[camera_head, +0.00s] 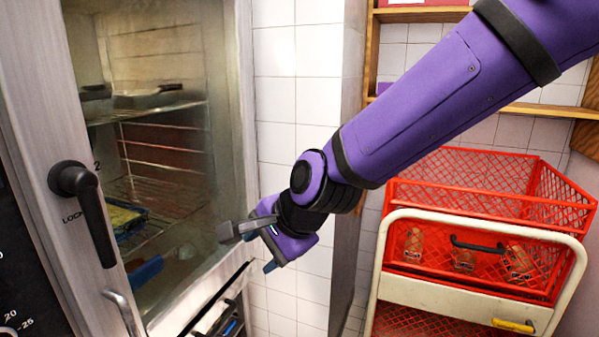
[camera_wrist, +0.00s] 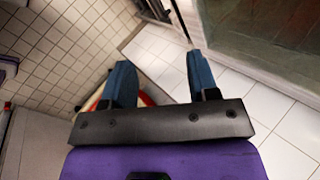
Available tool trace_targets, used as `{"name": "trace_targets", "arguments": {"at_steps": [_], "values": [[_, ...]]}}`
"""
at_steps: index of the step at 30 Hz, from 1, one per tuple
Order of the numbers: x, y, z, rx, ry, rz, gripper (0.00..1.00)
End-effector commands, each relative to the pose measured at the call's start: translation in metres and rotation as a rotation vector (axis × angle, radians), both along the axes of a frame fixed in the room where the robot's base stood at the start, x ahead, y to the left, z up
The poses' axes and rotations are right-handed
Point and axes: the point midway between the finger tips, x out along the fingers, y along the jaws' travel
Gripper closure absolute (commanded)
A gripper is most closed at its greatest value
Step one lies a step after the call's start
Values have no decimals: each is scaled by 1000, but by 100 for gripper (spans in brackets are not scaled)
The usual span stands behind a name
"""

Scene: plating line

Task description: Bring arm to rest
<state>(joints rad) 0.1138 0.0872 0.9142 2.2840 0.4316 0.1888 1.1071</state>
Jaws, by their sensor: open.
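My purple arm reaches in from the upper right in the head view. My gripper (camera_head: 254,247) hangs at its end, in front of the tiled wall and beside the glass-doored oven (camera_head: 165,130). In the wrist view my gripper (camera_wrist: 160,85) shows two blue fingers set well apart, with nothing between them. The fingers point toward a white tiled surface. I cannot tell from the head view whether the fingertips touch the oven's edge; they look apart from it in the wrist view.
The oven has a black handle (camera_head: 85,205) at its left and racks with trays inside. A cart (camera_head: 480,230) with red mesh crates holding several glass-like items stands at the right. Wooden shelves (camera_head: 420,14) are on the wall behind. An open drawer or compartment (camera_head: 215,310) lies below the oven.

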Motion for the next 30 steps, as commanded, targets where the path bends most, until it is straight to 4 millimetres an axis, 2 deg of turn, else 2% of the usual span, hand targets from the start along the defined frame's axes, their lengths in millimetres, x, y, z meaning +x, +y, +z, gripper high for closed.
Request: {"name": "trace_targets", "arguments": {"at_steps": [1,6,13,17,21,24,27,30], "values": [[2,-20,5,-61,-47,26,46],[4,-87,23,-262,-165,128,46],[-15,-179,56,-498,-261,249,46],[-36,-229,75,-607,-288,314,46],[-68,-280,91,-698,-301,384,46],[-92,-311,98,-743,-305,433,46],[-114,-336,101,-772,-306,477,46],[-130,-351,102,-787,-306,510,46]]}}
